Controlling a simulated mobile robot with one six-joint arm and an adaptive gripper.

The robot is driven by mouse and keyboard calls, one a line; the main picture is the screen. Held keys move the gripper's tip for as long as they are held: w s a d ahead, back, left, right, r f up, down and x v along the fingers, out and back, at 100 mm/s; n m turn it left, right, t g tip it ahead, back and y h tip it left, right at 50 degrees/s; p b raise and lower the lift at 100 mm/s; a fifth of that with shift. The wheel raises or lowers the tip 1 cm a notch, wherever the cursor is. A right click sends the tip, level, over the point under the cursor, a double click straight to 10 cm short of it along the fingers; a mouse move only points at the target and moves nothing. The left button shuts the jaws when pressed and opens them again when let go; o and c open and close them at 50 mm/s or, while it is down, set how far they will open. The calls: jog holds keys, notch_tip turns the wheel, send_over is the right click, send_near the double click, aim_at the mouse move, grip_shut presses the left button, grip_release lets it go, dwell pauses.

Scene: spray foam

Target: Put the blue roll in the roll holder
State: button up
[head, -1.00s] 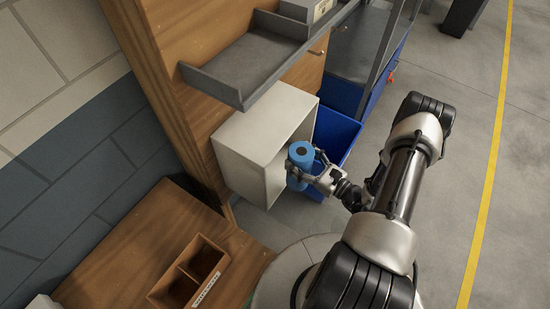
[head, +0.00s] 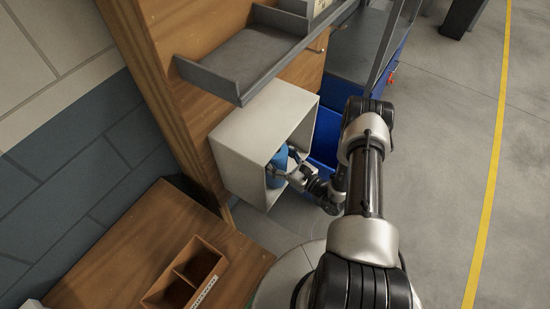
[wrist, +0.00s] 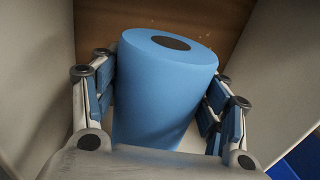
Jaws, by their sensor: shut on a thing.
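The blue roll (head: 275,172) is partly inside the open white box-like holder (head: 246,137), seen from above in the head view. My gripper (head: 287,172) is shut on the roll, with its fingers at the holder's open front. In the wrist view the blue roll (wrist: 160,85) stands near upright, slightly tilted, its dark core hole at the top. My gripper's fingers (wrist: 160,95) press on both its sides. The holder's pale walls (wrist: 30,80) stand to the left and right, with a brown wooden back behind the roll. The roll's bottom is hidden.
A grey shelf tray (head: 240,65) juts out above the holder. A blue bin (head: 326,130) stands just right of it. A wooden table (head: 120,250) with a small divided wooden box (head: 190,270) is at lower left. Open floor (head: 440,180) lies to the right.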

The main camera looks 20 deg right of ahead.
jog(key=shift+w+a+f, duration=0.1)
jog(key=shift+w+f, duration=0.1)
jog(key=shift+f, duration=0.1)
jog(key=shift+f, duration=0.15)
jog(key=o, duration=2)
jog(key=shift+o, duration=0.2)
jog(key=shift+r, duration=0.25)
jog(key=p+v, duration=0.1)
jog(key=v, duration=1.1)
jog(key=shift+p, duration=0.3)
jog(key=shift+s+f, duration=0.1)
